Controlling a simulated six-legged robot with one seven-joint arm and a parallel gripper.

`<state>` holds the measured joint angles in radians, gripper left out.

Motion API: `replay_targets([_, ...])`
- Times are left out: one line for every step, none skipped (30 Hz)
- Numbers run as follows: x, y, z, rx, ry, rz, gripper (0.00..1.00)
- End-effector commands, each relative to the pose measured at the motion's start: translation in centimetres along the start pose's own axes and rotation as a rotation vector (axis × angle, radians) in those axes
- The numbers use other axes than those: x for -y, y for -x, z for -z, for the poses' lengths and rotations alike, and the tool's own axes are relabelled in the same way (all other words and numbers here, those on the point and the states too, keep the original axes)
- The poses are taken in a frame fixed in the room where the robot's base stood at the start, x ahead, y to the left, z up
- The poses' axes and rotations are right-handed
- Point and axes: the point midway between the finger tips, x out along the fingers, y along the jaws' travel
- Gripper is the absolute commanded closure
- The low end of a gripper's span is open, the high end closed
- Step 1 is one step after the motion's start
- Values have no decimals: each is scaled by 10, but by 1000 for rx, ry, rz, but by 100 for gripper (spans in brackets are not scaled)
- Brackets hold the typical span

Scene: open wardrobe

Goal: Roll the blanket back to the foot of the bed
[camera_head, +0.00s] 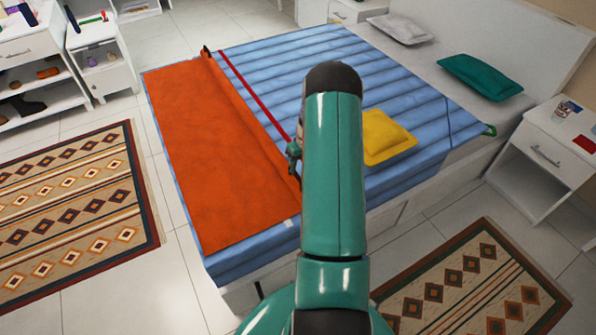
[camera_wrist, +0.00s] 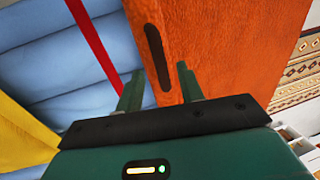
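The orange blanket (camera_head: 215,160) lies flat across the foot end of the bed (camera_head: 400,160), at its left side in the head view. Its right edge stands up as a narrow ridge, with a small dark piece (camera_head: 206,52) at the far end. In the wrist view the orange surface (camera_wrist: 225,45) carries a dark elongated handle-like strip (camera_wrist: 157,55). My gripper (camera_wrist: 160,70) is open, its two fingers apart on either side of the strip's lower end; I cannot tell whether they touch it. In the head view my arm mostly hides the gripper.
A red band (camera_head: 255,95) runs across the blue quilt (camera_head: 330,60) beside the blanket. A yellow cushion (camera_head: 388,137) lies right of my arm; a teal pillow (camera_head: 480,77) and grey pillow (camera_head: 400,28) lie farther right. A nightstand (camera_head: 545,155) and patterned rugs (camera_head: 75,210) flank the bed.

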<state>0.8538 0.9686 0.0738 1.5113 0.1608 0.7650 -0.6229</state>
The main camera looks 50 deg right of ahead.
Motion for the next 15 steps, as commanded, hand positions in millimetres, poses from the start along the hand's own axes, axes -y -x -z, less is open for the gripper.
replay_targets([0,-9,0,2,0,1,62])
replay_targets([0,-13,0,1,0,1,62])
replay_targets([0,-18,0,1,0,1,62])
replay_targets([0,-21,0,1,0,1,62])
replay_targets([0,-23,0,1,0,1,62])
replay_targets([0,-25,0,1,0,1,62])
replay_targets([0,-26,0,0,1,0,62])
replay_targets([0,-27,0,0,1,0,62])
replay_targets([0,-28,0,-1,1,0,62])
replay_targets([0,-28,0,-1,1,0,62])
replay_targets([0,-28,0,-1,1,0,62])
replay_targets([0,-28,0,-1,1,0,62])
replay_targets([0,-28,0,-1,1,0,62])
replay_targets([0,-28,0,-1,1,0,62])
replay_targets([0,-28,0,-1,1,0,62])
